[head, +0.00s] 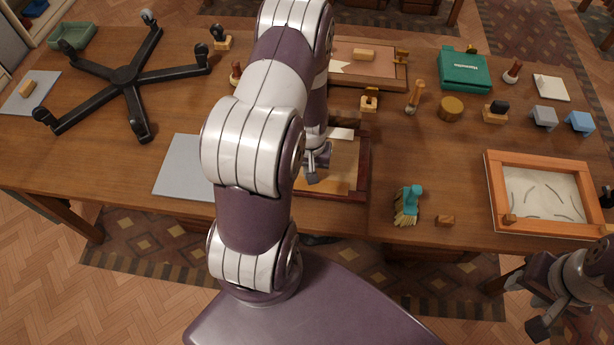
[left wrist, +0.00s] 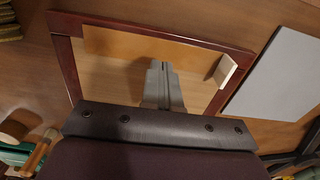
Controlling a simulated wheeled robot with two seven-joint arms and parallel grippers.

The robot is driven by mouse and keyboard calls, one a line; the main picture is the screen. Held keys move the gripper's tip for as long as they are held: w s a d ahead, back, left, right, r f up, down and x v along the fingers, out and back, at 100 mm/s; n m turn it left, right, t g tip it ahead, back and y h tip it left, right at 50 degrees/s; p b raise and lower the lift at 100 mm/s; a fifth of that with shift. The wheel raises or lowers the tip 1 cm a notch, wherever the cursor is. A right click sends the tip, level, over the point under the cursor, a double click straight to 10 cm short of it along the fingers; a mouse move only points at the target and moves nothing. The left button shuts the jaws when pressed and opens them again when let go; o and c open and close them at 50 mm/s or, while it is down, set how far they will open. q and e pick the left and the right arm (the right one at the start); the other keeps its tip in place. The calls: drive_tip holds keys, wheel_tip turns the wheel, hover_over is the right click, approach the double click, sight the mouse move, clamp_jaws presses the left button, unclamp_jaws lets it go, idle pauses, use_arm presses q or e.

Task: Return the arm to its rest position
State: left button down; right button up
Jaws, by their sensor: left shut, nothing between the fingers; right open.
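My left arm spans the middle of the head view, and its gripper (head: 318,168) is over a dark red wooden frame (head: 363,170) with a tan inside. In the left wrist view the gripper (left wrist: 164,82) is shut and empty, with its fingers together above the tan panel of the frame (left wrist: 62,60). The arm hides the frame's left part in the head view. My right gripper (head: 525,304) is open and empty at the lower right, off the table's front edge.
A wooden tray with pale contents (head: 497,210) lies near my right gripper. A black five-legged base (head: 127,75) and grey sheet (head: 178,170) are left; a green box (head: 465,70) is behind.

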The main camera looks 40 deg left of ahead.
use_arm(q)
wheel_tip(320, 180, up, 5)
drive_tip(key=p, duration=0.3)
drive_tip(key=shift+f, duration=0.2)
use_arm(e)
wheel_tip(320, 180, up, 4)
drive_tip(key=shift+r, duration=0.1)
